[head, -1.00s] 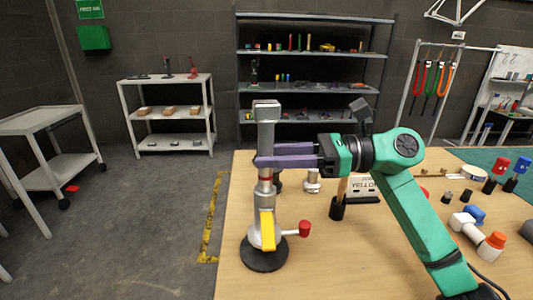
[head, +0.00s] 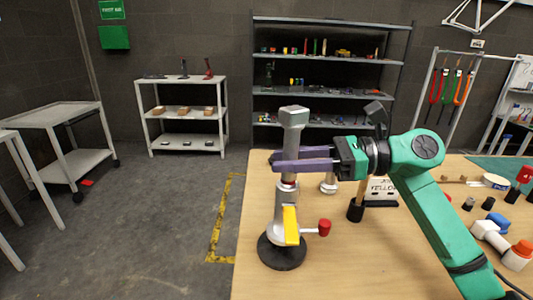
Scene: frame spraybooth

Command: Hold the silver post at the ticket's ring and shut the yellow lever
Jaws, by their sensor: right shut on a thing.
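The silver post (head: 290,141) stands upright with a square grey head at its top. Its lower part goes into a silver clamp stand on a round black base (head: 282,252). The yellow lever (head: 291,226) points down along the front of the clamp; I cannot tell whether it is fully shut. A red knob (head: 324,227) sticks out to the right. My right gripper (head: 290,161) comes in from the right, its purple fingers shut on the post below the head. A reddish band (head: 288,183) shows just under the fingers. The ticket (head: 382,190), a white card reading "YELLOW", stands behind right, partly hidden.
A dark holder (head: 355,210) with an upright tan piece stands right of the post. White, blue and orange fittings (head: 497,236) lie on the table's right. The wooden table (head: 350,270) is clear in front. Shelves and carts stand on the floor behind and left.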

